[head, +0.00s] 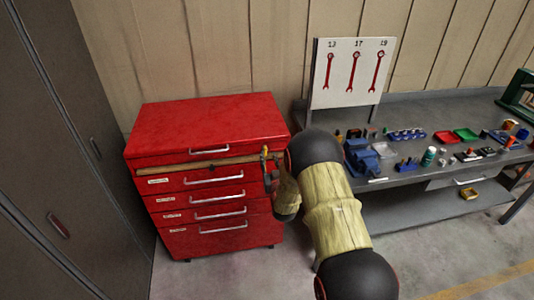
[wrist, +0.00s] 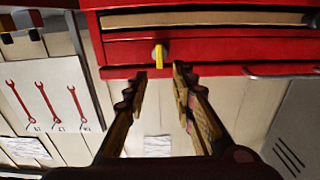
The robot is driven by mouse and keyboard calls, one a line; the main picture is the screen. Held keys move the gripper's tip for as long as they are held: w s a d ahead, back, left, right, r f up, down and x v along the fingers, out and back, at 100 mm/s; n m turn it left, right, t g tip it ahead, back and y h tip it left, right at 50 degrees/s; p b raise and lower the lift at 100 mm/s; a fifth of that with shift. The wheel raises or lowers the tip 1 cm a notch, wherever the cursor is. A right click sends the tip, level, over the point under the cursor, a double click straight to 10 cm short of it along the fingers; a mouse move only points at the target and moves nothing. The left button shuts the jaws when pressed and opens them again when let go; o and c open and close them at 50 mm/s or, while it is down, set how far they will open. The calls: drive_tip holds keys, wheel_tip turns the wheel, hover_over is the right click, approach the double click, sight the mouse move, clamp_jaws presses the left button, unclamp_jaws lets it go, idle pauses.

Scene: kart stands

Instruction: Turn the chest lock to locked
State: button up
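The red tool chest (head: 205,131) stands against the wall, with several drawers shut. A small yellow lock key (head: 264,153) shows at the right end of its upper front. In the wrist view the yellow key (wrist: 158,55) hangs roughly upright in the picture on the red front. My gripper (head: 271,175) is at the chest's right front. In the wrist view my gripper (wrist: 160,75) is open and empty, its fingertips spread to either side of the key's line and a little short of it. I cannot tell whether the fingers overlap the key in depth.
A grey workbench (head: 410,178) with small parts and trays stands to the right of the chest. A wrench board (head: 350,73) rises at its back. Dark lockers (head: 60,150) stand on the left. The floor before the chest is clear.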

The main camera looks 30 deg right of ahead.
sight(266, 150)
drive_tip(key=shift+x, duration=2.35)
drive_tip(key=c, duration=0.4)
clamp_jaws()
